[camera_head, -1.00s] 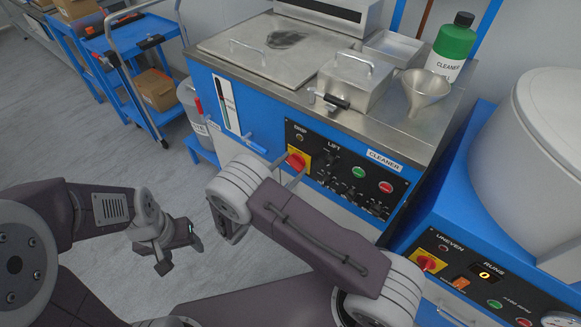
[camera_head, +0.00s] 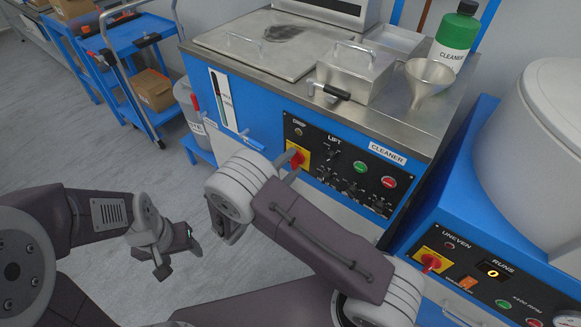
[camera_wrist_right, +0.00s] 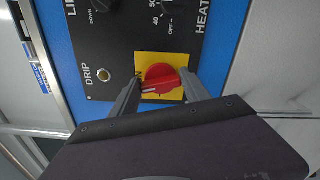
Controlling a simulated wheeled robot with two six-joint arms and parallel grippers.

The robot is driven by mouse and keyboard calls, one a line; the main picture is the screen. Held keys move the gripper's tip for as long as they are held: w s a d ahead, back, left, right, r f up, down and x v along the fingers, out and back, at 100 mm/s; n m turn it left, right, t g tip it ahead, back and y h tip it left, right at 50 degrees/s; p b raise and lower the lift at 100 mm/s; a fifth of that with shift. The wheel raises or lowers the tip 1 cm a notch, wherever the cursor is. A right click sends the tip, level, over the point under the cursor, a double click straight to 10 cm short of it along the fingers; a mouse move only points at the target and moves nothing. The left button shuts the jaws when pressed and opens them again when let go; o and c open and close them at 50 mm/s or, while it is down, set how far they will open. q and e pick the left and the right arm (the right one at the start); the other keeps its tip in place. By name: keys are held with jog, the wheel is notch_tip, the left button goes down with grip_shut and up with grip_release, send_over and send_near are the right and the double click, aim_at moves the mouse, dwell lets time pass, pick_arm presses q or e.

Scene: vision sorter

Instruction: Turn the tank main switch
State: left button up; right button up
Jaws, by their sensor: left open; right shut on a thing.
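The tank main switch is a red rotary knob (camera_head: 295,158) on a yellow plate (camera_head: 304,158) at the left end of the black control panel of the blue cleaner tank. In the right wrist view the red knob (camera_wrist_right: 163,77) sits between the two fingers of my right gripper (camera_wrist_right: 160,90). The right gripper is shut on the knob; in the head view my right wrist hides most of its fingers. My left gripper (camera_head: 177,252) is open and empty, low over the floor at the left, well away from the tank.
The black panel also has a green button (camera_head: 361,167) and a red button (camera_head: 389,181). A funnel (camera_head: 428,82) and a cleaner bottle (camera_head: 456,38) stand on the steel top. A second machine with its own red switch (camera_head: 431,262) is at the right. The floor at left is open.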

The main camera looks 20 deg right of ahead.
jog(key=shift+f+m+b, duration=0.1)
jog(key=shift+m+b, duration=0.75)
jog(key=shift+m, duration=0.65)
jog(key=o, duration=1.2)
jog(key=shift+w, duration=0.1)
jog(key=shift+o, duration=0.9)
